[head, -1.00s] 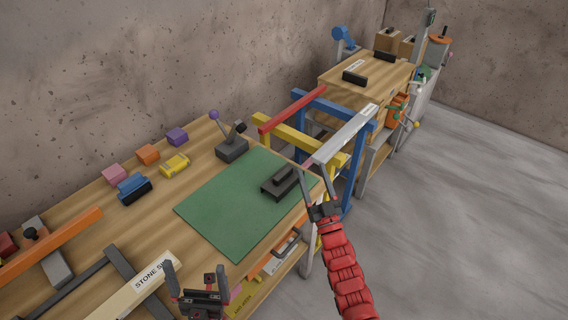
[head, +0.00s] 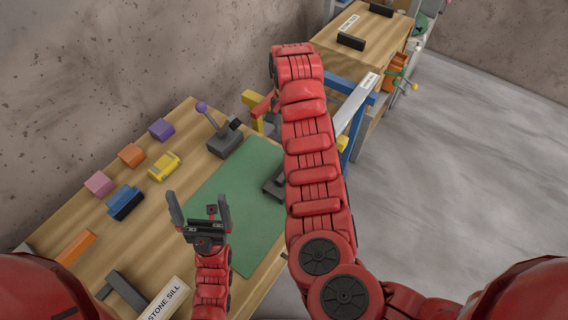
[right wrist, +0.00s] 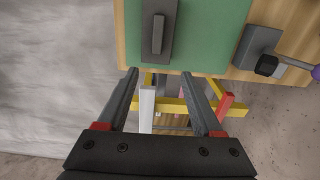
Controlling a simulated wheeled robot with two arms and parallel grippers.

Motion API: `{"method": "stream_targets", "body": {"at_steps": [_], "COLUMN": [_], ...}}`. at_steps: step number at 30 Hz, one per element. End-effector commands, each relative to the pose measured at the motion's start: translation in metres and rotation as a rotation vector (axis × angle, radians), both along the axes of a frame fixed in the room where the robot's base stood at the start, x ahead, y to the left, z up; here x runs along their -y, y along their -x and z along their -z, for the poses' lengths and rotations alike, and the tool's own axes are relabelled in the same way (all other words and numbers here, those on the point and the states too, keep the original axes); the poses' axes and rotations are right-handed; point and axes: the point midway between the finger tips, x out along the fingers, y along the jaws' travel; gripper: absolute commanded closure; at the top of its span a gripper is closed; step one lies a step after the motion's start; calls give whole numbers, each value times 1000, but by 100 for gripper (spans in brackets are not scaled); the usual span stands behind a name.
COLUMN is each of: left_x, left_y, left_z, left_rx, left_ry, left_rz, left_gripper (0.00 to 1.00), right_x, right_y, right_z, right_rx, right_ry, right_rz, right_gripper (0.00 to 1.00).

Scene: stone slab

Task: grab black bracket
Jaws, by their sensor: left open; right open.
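The black bracket (head: 273,187), a dark block with a raised bar, lies on the green mat (head: 232,222). My right arm covers part of it in the head view. In the right wrist view the bracket (right wrist: 158,32) is at top centre, beyond the fingertips of my right gripper (right wrist: 160,75), which is open and empty. My right gripper is hidden in the head view.
A grey lever base with a purple knob (head: 224,142) stands behind the mat. Several coloured blocks, including a yellow one (head: 164,167), line the bench's back. A blue frame (head: 357,130) with coloured bars stands beyond the bench. Open floor (head: 450,180) lies right.

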Motion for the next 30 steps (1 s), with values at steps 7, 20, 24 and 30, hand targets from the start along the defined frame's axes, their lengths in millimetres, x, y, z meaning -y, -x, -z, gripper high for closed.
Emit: {"method": "stream_targets", "body": {"at_steps": [7,20,24,30], "left_x": [0,0,0,0], "left_y": [0,0,0,0], "left_z": [-2,19,10,0], "left_rx": [-1,-1,0,0], "left_ry": [0,0,0,0], "left_rz": [0,0,0,0], "left_gripper": [0,0,0,0], "right_x": [1,-2,-2,-2], "right_y": [8,7,8,9], "right_z": [28,100,114,124], "right_rx": [-32,-27,-27,-26], "right_ry": [1,-5,-2,-3], "right_rz": [6,4,4,3], "right_gripper": [32,32,32,32]}}
